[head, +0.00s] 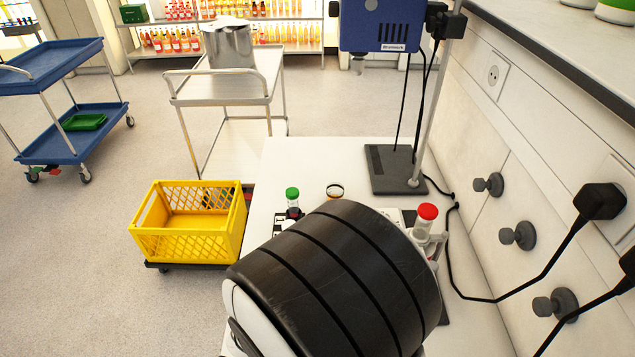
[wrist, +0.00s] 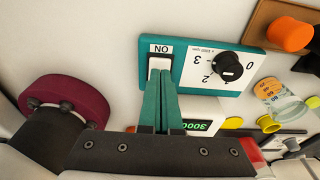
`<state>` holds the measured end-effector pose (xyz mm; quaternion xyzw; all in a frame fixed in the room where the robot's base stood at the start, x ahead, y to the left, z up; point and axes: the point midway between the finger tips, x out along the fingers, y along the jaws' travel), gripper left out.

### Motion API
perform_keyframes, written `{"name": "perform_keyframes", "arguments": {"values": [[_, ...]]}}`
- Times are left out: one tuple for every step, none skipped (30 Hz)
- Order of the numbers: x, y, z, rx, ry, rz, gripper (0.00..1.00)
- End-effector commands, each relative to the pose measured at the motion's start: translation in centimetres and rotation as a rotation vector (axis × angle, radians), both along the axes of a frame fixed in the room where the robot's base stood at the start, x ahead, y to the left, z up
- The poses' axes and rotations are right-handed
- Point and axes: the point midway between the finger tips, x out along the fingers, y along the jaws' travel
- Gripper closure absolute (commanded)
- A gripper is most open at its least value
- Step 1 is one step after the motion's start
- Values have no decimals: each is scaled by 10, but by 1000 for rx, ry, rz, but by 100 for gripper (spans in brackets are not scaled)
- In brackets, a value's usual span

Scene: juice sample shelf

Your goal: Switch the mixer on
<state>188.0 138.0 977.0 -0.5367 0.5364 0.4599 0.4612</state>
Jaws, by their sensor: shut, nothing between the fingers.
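A teal control panel (wrist: 200,68) shows upside down in the wrist view. It carries a white rocker switch (wrist: 159,63) labelled ON and a black knob (wrist: 228,67) with a numbered rpm scale. A green display (wrist: 203,126) reading 3000 is partly hidden behind my fingers. My gripper (wrist: 160,82) is shut and empty, its teal fingertips at the switch's lower edge; I cannot tell whether they touch it. In the head view my black arm hides the gripper and this panel. A blue stirrer head (head: 383,24) hangs on a stand there.
The wrist view shows a clear beaker (wrist: 277,102), an orange cap (wrist: 288,34) and a dark red round part (wrist: 62,100) nearby. In the head view, green-capped (head: 292,198) and red-capped (head: 425,221) vials flank my arm. A yellow crate (head: 160,243) stands left.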

Motion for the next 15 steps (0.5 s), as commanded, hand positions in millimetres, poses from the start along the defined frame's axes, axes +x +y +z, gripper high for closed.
{"name": "perform_keyframes", "arguments": {"values": [[1,1,6,3,-3,-1,100],[1,1,9,4,-3,-1,100],[0,1,14,3,-2,-1,100],[0,1,17,4,-3,-1,100],[0,1,21,3,-2,0,100],[1,1,25,3,-3,0,100],[1,1,28,3,-3,0,100],[1,1,32,3,-3,1,100],[1,1,36,4,-3,0,100],[0,1,40,4,-2,0,100],[1,1,43,4,-3,1,100],[1,1,48,3,-2,-1,100],[1,1,51,4,-3,0,100],[1,1,54,3,-2,0,100],[0,1,57,3,-2,0,100]]}}
